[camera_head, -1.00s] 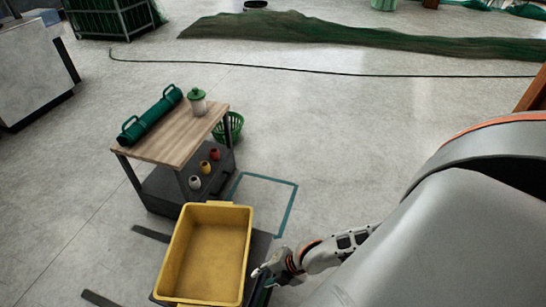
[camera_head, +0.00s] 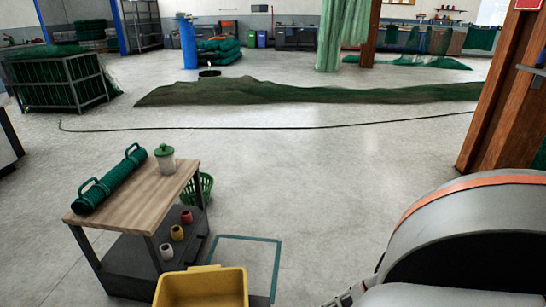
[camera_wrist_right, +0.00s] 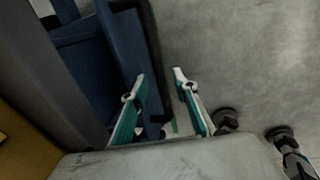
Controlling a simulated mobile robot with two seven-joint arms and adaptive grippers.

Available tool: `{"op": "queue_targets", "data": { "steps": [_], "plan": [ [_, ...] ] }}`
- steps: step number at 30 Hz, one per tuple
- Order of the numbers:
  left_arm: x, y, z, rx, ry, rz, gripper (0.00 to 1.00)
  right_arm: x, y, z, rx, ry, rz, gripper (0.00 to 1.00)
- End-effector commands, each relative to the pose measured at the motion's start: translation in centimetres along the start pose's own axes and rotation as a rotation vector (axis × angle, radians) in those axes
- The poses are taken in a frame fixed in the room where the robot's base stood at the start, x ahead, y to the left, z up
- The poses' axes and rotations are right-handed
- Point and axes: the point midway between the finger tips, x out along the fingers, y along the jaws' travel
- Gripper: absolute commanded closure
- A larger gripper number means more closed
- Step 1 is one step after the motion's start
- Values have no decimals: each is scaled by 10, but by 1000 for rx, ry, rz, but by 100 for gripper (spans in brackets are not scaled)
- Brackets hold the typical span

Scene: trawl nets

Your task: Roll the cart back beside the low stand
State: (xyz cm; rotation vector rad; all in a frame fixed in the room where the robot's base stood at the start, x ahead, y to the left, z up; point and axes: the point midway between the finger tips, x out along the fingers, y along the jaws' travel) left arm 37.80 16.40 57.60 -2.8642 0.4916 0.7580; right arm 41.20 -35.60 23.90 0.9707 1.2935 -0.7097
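The cart is cut off at the bottom of the head view; its yellow tub (camera_head: 202,288) shows, with a sliver of dark deck beside it. The low stand (camera_head: 140,201) has a wooden top and a dark lower shelf, just behind and left of the tub. In the right wrist view, my right gripper (camera_wrist_right: 160,75) has its two teal-padded fingers apart. A dark blue part (camera_wrist_right: 95,75), probably of the cart, lies beside and behind the left finger; I cannot tell whether they touch. My left gripper is not in view.
A teal outline (camera_head: 278,262) marks the floor right of the stand. A green basket (camera_head: 205,187) stands behind the stand. A wooden post (camera_head: 500,110) rises at right. Open floor lies beyond.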

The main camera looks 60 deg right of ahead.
Motion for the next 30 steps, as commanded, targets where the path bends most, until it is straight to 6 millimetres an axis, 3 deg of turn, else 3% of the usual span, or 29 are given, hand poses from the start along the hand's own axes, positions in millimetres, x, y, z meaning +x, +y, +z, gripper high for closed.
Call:
{"op": "queue_targets", "data": {
  "steps": [4,14,15,18,30],
  "plan": [
    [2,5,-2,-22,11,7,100,17,-3,-1,1,1,-5,71],
    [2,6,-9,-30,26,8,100,19,2,1,-1,-1,3,71],
    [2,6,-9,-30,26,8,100,19,2,1,-1,-1,3,74],
    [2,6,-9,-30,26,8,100,19,1,1,0,-1,2,100],
    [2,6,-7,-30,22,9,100,20,4,0,0,-1,4,100]
  ]
}}
